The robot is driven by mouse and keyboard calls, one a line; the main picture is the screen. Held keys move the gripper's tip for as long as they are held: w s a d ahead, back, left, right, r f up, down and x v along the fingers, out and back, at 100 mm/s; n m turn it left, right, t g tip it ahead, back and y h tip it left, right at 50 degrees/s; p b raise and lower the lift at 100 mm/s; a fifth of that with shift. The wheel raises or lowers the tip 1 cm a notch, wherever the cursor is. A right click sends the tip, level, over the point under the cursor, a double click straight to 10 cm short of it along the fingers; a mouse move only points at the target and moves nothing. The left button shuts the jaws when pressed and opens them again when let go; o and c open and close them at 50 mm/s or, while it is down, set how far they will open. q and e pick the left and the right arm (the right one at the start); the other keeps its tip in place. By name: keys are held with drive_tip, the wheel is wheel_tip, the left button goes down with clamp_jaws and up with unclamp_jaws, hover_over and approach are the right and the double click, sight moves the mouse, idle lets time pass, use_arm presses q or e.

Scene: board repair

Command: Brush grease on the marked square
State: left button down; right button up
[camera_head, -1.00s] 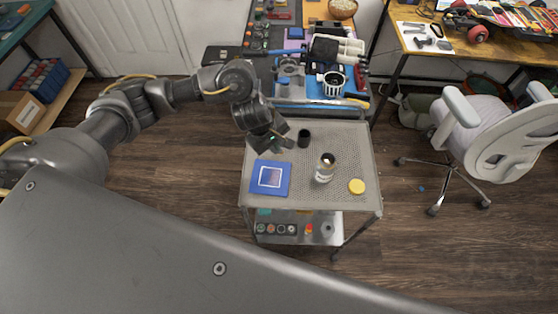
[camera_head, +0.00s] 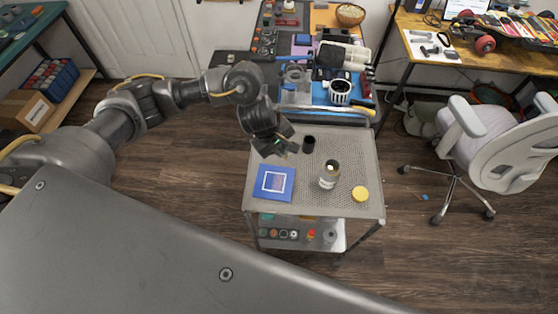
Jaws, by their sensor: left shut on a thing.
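A blue board (camera_head: 261,190) lies on the left of the grey cart top (camera_head: 318,204), with the white-outlined marked square (camera_head: 274,182) on it. A jar (camera_head: 328,180) with a dark open top stands upright right of the board. A round yellow lid (camera_head: 361,194) lies flat to its right. A small black cup (camera_head: 308,145) stands behind the board. My left gripper (camera_head: 280,150) is above the cart's back left, behind the board and left of the cup. My right gripper is not in view.
A blue tool tray (camera_head: 320,118) with parts is on the bench behind the cart. A white office chair (camera_head: 505,150) stands at the right. The cart's lower shelf (camera_head: 320,240) holds small items.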

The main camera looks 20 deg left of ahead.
use_arm(q)
drive_tip(key=s+a+r+m+b, duration=0.1)
drive_tip(key=s+a+r+m, duration=0.1)
drive_tip(key=r, duration=0.5)
drive_tip(key=s+a+r+m+g+h+b, duration=0.1)
drive_tip(key=s+a+r+m, duration=0.1)
drive_tip(key=r, duration=0.4)
drive_tip(key=shift+a+r+m+b, duration=0.35)
drive_tip(key=shift+a+m, duration=0.25)
drive_tip(key=shift+a, duration=0.5)
